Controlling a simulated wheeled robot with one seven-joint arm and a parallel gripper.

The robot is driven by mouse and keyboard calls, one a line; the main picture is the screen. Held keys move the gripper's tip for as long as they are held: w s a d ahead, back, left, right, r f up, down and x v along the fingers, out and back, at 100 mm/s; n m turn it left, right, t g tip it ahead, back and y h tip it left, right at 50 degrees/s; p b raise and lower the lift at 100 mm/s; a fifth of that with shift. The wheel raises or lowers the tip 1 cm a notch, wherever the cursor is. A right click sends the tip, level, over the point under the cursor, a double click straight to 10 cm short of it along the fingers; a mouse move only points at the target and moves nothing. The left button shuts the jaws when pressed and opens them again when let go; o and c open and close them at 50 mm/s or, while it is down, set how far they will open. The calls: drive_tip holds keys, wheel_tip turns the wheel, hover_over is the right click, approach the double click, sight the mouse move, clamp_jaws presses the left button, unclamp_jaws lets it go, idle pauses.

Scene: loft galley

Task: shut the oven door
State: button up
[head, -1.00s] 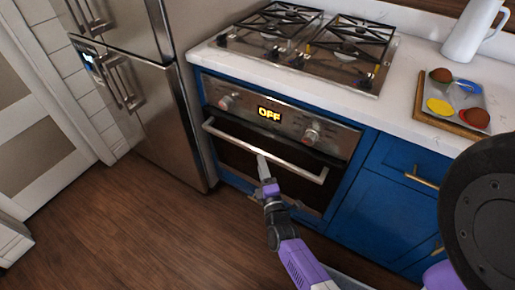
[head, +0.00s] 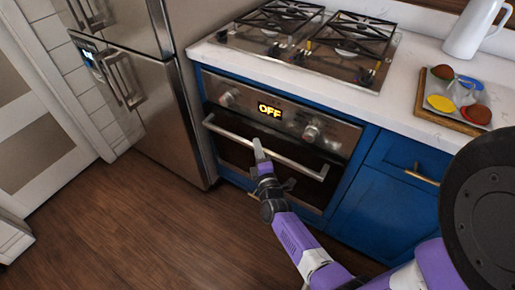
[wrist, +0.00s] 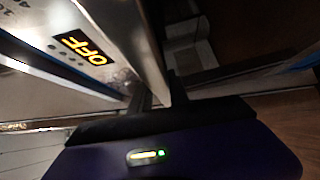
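The oven (head: 318,117) is set in a blue cabinet, and its display reads OFF. Its door (head: 232,152) has a dark window and a long metal handle (head: 295,160). The door is close to upright, with a dark band between the control panel and the handle; a narrow opening there is hard to rule out. My gripper (head: 260,148) reaches the middle of the handle from the front. In the wrist view, the handle (wrist: 148,45) runs down between the two close-set dark fingers (wrist: 160,92), which appear shut on it. The fingertips' contact is partly hidden.
A steel fridge (head: 150,105) stands left of the oven. Above are the gas hob (head: 290,55) and white counter (head: 405,85), with a tray of food (head: 435,110) and a white jug (head: 470,30). Blue drawers (head: 380,190) are at right. The wooden floor (head: 130,235) is clear.

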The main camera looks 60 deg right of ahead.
sight(261, 136)
clamp_jaws()
idle(1.0)
drive_tip(key=d+p, duration=0.2)
drive_tip(key=d, duration=0.1)
drive_tip(key=shift+s+r+m, duration=0.1)
drive_tip(key=shift+r+m, duration=0.25)
drive_tip(key=shift+m, duration=0.05)
drive_tip(key=shift+d+y, duration=0.15)
drive_tip(key=shift+y, duration=0.15)
drive_tip(key=o, duration=0.7)
unclamp_jaws()
